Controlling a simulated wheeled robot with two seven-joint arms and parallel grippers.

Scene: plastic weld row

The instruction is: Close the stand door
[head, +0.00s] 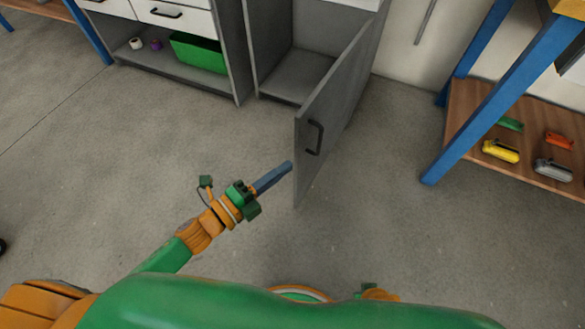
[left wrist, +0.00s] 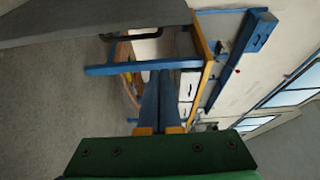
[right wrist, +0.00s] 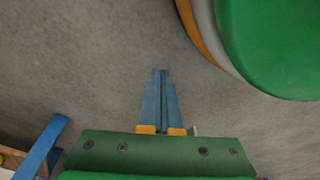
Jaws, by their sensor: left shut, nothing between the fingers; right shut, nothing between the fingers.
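The stand door (head: 337,110) is a grey panel with a dark handle (head: 314,137), standing wide open from the grey stand (head: 248,50) in the head view. The open compartment (head: 296,75) looks empty. My left gripper (head: 289,166) is shut and empty, with its fingertips close to the door's near edge, below and left of the handle. I cannot tell if they touch. In the left wrist view the fingers (left wrist: 159,75) are together, and a grey panel (left wrist: 90,20) with a dark handle shows at top left. My right gripper (right wrist: 160,75) is shut and empty over bare floor.
A workbench with blue legs (head: 500,95) stands at right, its wooden shelf (head: 540,180) holding several small coloured tools. A green bin (head: 200,52) sits on the low shelf left of the open compartment. The floor (head: 400,230) in front is clear.

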